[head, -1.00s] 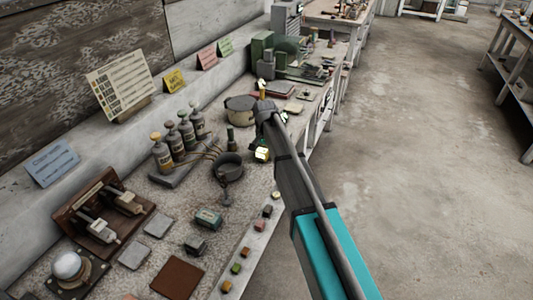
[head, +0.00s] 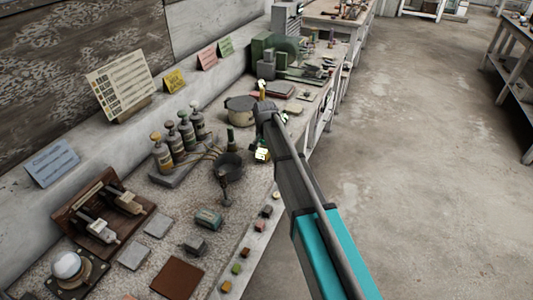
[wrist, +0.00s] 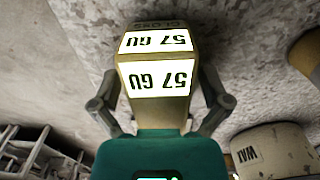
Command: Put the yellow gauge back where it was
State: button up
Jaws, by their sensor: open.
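The yellow gauge (wrist: 155,80) fills the middle of the wrist view, with two white faces marked "57 GU" that read upside down. My gripper (wrist: 158,105) is open, with one grey finger on each side of the gauge. Whether either finger touches it is hard to tell. In the head view the gauge (head: 262,155) is a small yellow and white block by the bench's front edge, below my wrist. Its underside is hidden, so I cannot tell whether it rests on the bench.
A lidded pot (head: 240,110) stands beyond my gripper, and a dark pan (head: 228,166) stands to its left. Several bottles (head: 178,138) stand on a tray further left. Small coloured blocks (head: 237,268) line the front edge. Open floor (head: 430,180) lies to the right.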

aim_at(265, 147)
jog(key=shift+r+p, duration=5.95)
jog(key=shift+r, duration=0.15)
jog(key=shift+s+d, duration=0.15)
jog(key=shift+d, duration=0.05)
jog(key=s+d+n, duration=0.4)
jog(key=s+d, duration=1.9)
jog(key=s, duration=0.2)
jog(key=shift+s+d, duration=0.15)
